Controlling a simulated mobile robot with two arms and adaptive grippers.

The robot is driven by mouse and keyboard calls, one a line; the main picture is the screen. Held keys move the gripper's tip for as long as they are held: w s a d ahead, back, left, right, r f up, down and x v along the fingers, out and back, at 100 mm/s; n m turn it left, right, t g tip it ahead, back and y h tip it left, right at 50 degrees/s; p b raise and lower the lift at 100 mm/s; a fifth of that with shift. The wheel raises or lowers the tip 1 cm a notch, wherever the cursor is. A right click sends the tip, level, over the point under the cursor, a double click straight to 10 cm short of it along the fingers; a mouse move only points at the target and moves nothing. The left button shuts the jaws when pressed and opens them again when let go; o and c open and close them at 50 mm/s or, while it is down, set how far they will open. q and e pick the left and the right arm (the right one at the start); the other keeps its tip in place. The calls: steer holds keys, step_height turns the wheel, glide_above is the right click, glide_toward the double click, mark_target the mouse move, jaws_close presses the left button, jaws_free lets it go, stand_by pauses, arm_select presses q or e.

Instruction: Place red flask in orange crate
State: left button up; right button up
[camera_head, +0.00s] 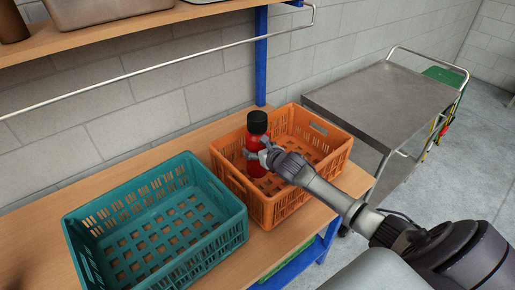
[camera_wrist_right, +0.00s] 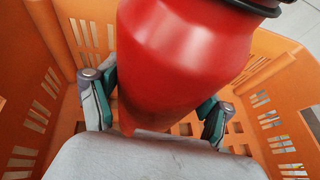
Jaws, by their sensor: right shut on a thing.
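The red flask (camera_head: 256,150) with a black cap is upright in the head view, over the left part of the orange crate (camera_head: 341,154). My right gripper (camera_head: 255,154) is shut on the flask's body from the right. In the right wrist view the red flask (camera_wrist_right: 185,55) fills the middle between the fingers (camera_wrist_right: 158,105), with the orange crate's slotted walls (camera_wrist_right: 285,95) around it. I cannot tell whether the flask's base touches the crate floor. My left gripper is not in view.
An empty teal crate (camera_head: 236,232) stands left of the orange crate on the wooden bench (camera_head: 30,230). A blue post (camera_head: 261,60) and a metal rail (camera_head: 190,55) are behind. A grey metal trolley (camera_head: 385,100) stands to the right. A shelf (camera_head: 80,40) hangs above left.

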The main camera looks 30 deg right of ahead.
steer(key=o, duration=1.4)
steer(key=shift+f, duration=0.1)
steer(key=shift+s+r, duration=0.1)
steer(key=shift+r, duration=0.1)
steer(key=v, duration=0.7)
steer(key=shift+b, duration=0.3)
steer(key=shift+s+r, duration=0.1)
steer(key=shift+r, duration=0.1)
